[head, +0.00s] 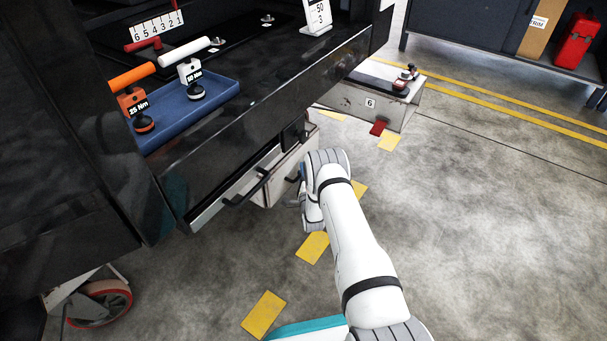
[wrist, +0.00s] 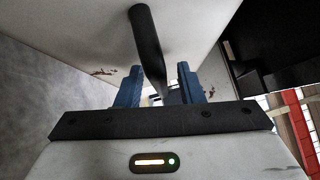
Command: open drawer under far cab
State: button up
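A pale drawer front (head: 292,168) sits under the black trolley's top, left of my gripper in the head view. In the wrist view a pale panel (wrist: 90,30) fills much of the picture, and a black bar handle (wrist: 147,45) runs down from it between my fingers. My gripper (wrist: 159,88) is open, with one blue finger on each side of the handle. Gaps show on both sides, so the fingers are not closed on it. In the head view my arm's wrist mostly hides the gripper. A nearer drawer front has a black handle (head: 246,190).
A blue tray (head: 222,101) on the trolley holds an orange-handled 25 Nm tool (head: 133,97) and a white-handled 50 Nm tool (head: 189,72). A pale box marked 6 (head: 385,112) stands beyond. Open concrete floor (head: 490,220) lies to the right.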

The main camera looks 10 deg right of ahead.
grip_shut()
dwell(0.4)
jog(key=shift+s, duration=0.1)
